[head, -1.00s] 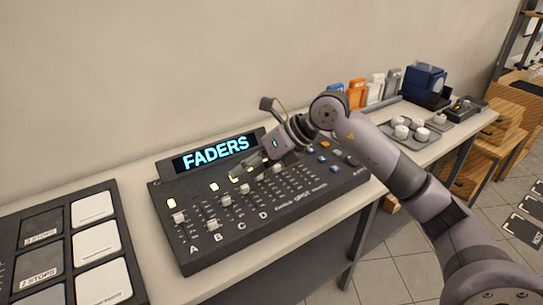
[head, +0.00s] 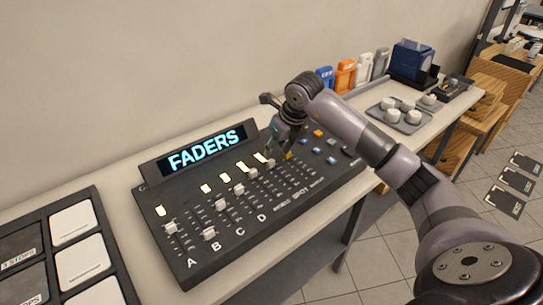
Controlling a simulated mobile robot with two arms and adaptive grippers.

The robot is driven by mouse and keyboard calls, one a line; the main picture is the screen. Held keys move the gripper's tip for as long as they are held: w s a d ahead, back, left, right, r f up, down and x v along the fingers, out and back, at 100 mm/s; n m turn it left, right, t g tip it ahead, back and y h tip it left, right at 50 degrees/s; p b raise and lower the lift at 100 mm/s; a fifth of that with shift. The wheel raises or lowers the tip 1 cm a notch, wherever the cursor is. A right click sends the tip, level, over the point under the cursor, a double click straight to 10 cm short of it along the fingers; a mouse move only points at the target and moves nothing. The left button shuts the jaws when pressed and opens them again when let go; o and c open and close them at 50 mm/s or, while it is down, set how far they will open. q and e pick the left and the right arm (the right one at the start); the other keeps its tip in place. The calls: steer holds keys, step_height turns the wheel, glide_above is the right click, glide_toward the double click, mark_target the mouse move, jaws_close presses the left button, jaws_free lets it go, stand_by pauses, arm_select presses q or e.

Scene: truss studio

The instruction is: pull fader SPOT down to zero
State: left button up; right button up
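The fader console (head: 203,266) is a dark sloped panel on the table, with a lit screen (head: 205,149) reading "FADERS". The SPOT label (head: 300,194) is right of D. My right gripper (head: 273,157) points down over the upper part of the SPOT area. Its fingers look small and dark, and hide the SPOT cap; I cannot tell whether they touch it. My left gripper is not in view.
A dark pad panel (head: 110,240) with white pads lies left of the console. A grey tray (head: 402,122) with white cups, coloured upright items (head: 345,76) and a blue box (head: 412,60) stand at the right. The table front edge is bare.

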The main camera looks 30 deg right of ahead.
mark_target(271, 161)
steer(key=x, duration=0.3)
steer(key=shift+f, duration=0.1)
steer(key=shift+p+x, duration=0.4)
steer(key=shift+x, duration=0.7)
steer(key=shift+w+f, duration=0.2)
steer(key=shift+f, duration=0.2)
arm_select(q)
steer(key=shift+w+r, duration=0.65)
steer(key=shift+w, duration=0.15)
arm_select(e)
jaws_close()
